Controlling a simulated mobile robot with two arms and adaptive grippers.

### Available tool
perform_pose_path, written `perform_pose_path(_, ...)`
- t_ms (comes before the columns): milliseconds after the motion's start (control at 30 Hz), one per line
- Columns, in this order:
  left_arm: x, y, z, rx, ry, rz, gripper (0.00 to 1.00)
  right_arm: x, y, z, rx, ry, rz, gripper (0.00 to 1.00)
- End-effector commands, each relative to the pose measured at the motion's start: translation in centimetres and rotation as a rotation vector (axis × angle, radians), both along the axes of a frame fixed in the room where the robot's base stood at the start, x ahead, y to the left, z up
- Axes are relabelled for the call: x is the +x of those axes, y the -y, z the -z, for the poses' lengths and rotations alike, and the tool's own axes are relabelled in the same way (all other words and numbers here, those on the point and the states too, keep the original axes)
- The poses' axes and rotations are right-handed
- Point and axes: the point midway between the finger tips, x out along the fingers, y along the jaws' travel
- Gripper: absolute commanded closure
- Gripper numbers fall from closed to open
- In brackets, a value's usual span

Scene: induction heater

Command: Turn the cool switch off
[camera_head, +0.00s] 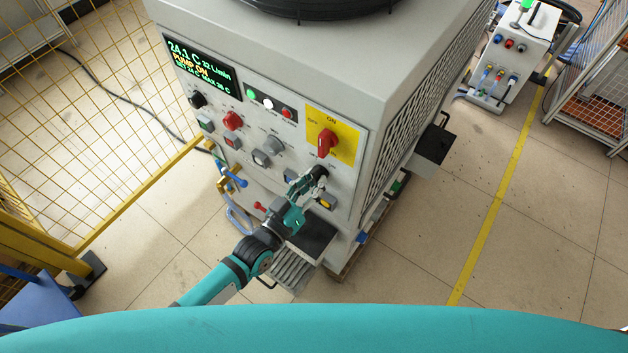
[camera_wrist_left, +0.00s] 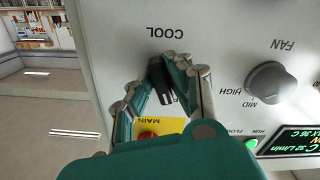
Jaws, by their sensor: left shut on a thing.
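The cool switch is a dark knob on the grey front panel of the machine. It shows in the left wrist view (camera_wrist_left: 168,58) beside the upside-down word COOL, and its far end peeks out in the head view (camera_head: 318,170). My left gripper (camera_head: 310,180) reaches the panel just below the yellow main switch plate. In the left wrist view its teal fingers (camera_wrist_left: 167,80) are closed around the knob, one on each side. The fingers hide part of the knob, and its exact pointing direction is hard to tell. My right gripper is in neither view.
The red main switch (camera_head: 327,142) on its yellow plate sits just above my left gripper. The grey fan knob (camera_head: 268,152) is to the left. A lit display (camera_head: 202,68) reads PUMP ON. A black bracket (camera_head: 435,142) sticks out from the machine's right side.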

Motion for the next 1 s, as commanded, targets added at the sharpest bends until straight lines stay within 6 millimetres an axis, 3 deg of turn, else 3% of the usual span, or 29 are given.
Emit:
perform_pose_path(167,0.20,-0.05,-0.29,0.138,0.107,-0.003,1.00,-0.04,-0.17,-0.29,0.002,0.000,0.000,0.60)
perform_pose_path(433,0.22,-0.03,-0.31,0.148,0.118,-0.002,1.00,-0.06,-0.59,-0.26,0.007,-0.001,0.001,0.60)
perform_pose_path(467,0.23,-0.04,-0.32,0.148,0.118,-0.002,0.81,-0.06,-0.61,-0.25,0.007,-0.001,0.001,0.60)
perform_pose_path(600,0.22,-0.03,-0.31,0.147,0.117,-0.002,0.63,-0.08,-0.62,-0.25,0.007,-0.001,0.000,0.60)
perform_pose_path(1000,-0.48,-0.51,-0.03,0.150,0.111,-0.001,0.62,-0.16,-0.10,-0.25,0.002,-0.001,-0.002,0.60)
